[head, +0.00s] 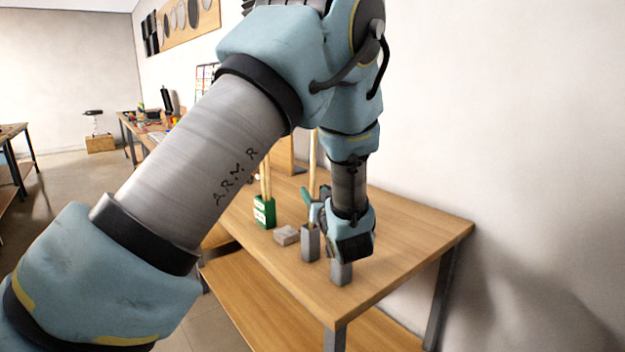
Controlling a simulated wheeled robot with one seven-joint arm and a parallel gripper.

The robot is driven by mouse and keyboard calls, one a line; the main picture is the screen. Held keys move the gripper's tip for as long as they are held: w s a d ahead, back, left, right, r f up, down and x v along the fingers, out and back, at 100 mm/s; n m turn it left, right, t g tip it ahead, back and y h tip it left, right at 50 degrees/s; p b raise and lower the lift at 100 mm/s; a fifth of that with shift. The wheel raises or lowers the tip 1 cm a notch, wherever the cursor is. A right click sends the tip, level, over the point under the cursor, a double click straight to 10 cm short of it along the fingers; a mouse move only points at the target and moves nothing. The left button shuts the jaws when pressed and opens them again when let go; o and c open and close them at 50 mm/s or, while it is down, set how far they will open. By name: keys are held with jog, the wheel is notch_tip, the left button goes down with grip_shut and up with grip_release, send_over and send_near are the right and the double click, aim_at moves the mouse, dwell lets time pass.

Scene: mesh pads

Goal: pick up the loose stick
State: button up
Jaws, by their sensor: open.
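A pale wooden stick (313,165) stands upright in a grey square holder (310,243) on the wooden table. My gripper (313,200) is low over the table, with its fingers open at the stick's lower part, just above the grey holder. I cannot tell whether the fingers touch the stick or are around it. More pale sticks (266,180) stand in a green holder (264,213) to the left. Which stick is the loose one is not clear. My arm hides the upper parts of the sticks.
A second grey block (341,272) stands below my wrist, partly hidden. A small pale grey block (286,235) lies left of the grey holder. The wooden table (410,236) is bare on its right side, near the white wall. Another cluttered bench (128,122) stands farther back.

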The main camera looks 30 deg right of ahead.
aim_at(312, 185)
jog(key=p+x, duration=0.3)
jog(key=x, duration=0.5)
jog(key=shift+w+d, duration=0.15)
jog(key=shift+d, duration=0.1)
jog(key=shift+c, duration=0.3)
grip_shut()
